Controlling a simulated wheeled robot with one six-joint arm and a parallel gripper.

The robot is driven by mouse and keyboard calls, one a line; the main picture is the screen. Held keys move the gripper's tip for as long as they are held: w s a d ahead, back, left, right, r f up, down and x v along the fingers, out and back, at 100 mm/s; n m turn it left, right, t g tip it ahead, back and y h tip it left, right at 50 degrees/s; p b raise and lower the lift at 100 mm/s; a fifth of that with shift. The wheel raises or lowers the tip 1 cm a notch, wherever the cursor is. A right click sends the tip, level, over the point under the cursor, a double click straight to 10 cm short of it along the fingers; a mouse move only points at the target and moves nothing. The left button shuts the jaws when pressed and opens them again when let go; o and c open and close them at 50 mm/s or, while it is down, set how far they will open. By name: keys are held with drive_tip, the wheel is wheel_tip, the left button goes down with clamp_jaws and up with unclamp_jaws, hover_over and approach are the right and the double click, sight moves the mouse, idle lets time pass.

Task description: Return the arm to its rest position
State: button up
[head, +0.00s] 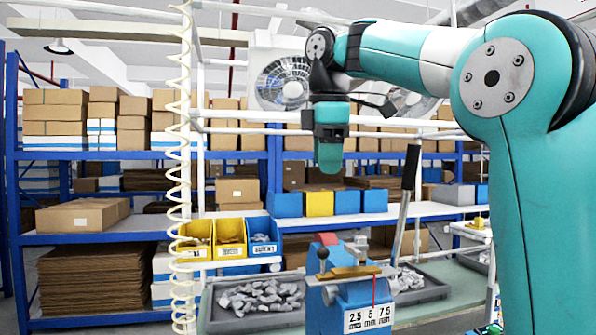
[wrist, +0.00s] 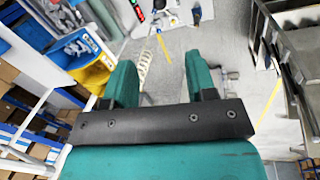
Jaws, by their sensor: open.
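My arm (head: 515,160) is teal and white; it rises at the right of the head view and reaches left across the upper part. My gripper (head: 329,165) hangs from its end, pointing down, in the air above the bench. In the wrist view my gripper (wrist: 161,78) shows two teal fingers set wide apart on a black bar. The gap between them is empty. The head view sees the gripper from one side, so the gap is hidden there.
Below my gripper stands a blue bench device (head: 348,300) with a tall grey lever (head: 405,205). A tray (head: 300,323) of grey parts and small bins (head: 230,238) are nearby. A coiled yellow hose (head: 180,170) hangs at left. Shelves (head: 90,240) stand behind.

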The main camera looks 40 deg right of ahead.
drive_tip(key=s+a+f+m+y+b, duration=0.15)
drive_tip(key=a+f+b, duration=0.25)
drive_tip(key=a+f, duration=0.5)
drive_tip(key=s+a+f+y+b, duration=0.25)
drive_tip(key=a+f+b, duration=0.2)
drive_tip(key=f, duration=0.85)
drive_tip(key=s+a+f+m+b, duration=0.1)
drive_tip(key=s+a+f, duration=0.2)
drive_tip(key=s+f, duration=0.2)
drive_tip(key=s+a+f+m+g+y+b, duration=0.1)
drive_tip(key=s+a+f, duration=0.2)
drive_tip(key=f, duration=0.4)
drive_tip(key=s+a+f+m+b, duration=0.1)
drive_tip(key=s+a+f+b, duration=0.1)
drive_tip(key=s+f, duration=0.4)
drive_tip(key=shift+s+a+f+g, duration=0.25)
drive_tip(key=shift+s+a+g, duration=0.05)
drive_tip(key=shift+a+g, duration=0.15)
